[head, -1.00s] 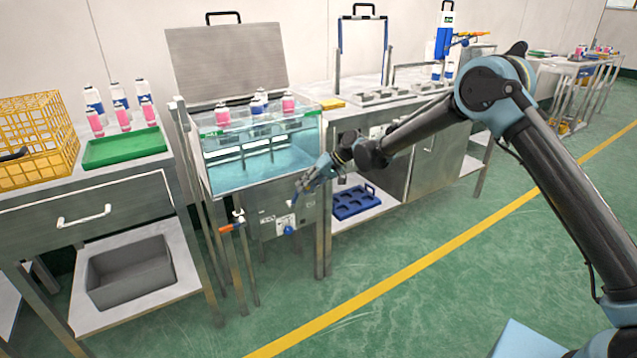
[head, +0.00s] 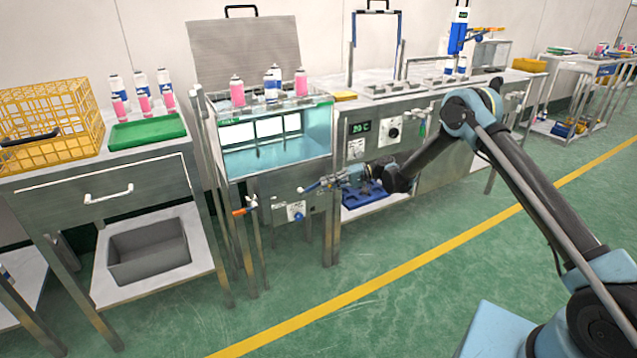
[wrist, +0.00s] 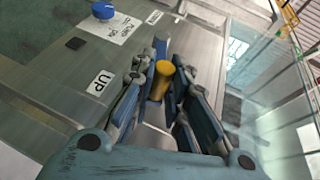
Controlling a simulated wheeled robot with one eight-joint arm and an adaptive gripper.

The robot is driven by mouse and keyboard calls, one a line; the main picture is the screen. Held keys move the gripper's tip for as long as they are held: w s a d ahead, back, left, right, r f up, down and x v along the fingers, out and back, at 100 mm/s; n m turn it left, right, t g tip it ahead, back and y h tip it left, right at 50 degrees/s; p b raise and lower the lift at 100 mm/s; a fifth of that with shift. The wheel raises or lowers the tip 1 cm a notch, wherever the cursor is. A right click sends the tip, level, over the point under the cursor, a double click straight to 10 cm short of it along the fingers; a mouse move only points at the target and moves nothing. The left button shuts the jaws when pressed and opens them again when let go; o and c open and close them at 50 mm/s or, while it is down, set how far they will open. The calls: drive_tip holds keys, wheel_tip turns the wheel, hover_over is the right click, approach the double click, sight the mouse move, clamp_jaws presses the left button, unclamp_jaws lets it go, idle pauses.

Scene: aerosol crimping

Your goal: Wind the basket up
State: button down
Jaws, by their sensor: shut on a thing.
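The water bath (head: 275,172) is a glass-fronted steel tank of blue water. Several pink and blue-white cans (head: 237,92) stand upright at its top, well above the rim. The basket that holds them is hard to make out. My gripper (head: 312,187) is in front of the tank's lower steel panel, near its right side. In the wrist view, my gripper (wrist: 165,95) is shut on a yellow cylindrical crank grip (wrist: 162,78). An "UP" label (wrist: 99,83) is on the panel beside it. The crank's arm is mostly hidden by my fingers.
A blue knob (head: 295,211) and an orange-handled lever (head: 245,208) are on the tank's front and left. A blue tray (head: 370,197) lies on the shelf to the right. A yellow wire basket (head: 50,125) and green tray (head: 147,132) stand on the left table. The floor in front is clear.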

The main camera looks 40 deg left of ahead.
wheel_tip(320, 180, down, 3)
drive_tip(key=shift+f, duration=0.15)
idle(0.3)
drive_tip(key=shift+s+d, duration=0.1)
idle(0.4)
drive_tip(key=c, duration=1.6)
unclamp_jaws()
drive_tip(key=shift+f, duration=0.2)
drive_tip(key=shift+o, duration=0.2)
drive_tip(key=shift+r, duration=0.1)
drive_tip(key=v, duration=1.2)
drive_tip(key=shift+w, duration=0.25)
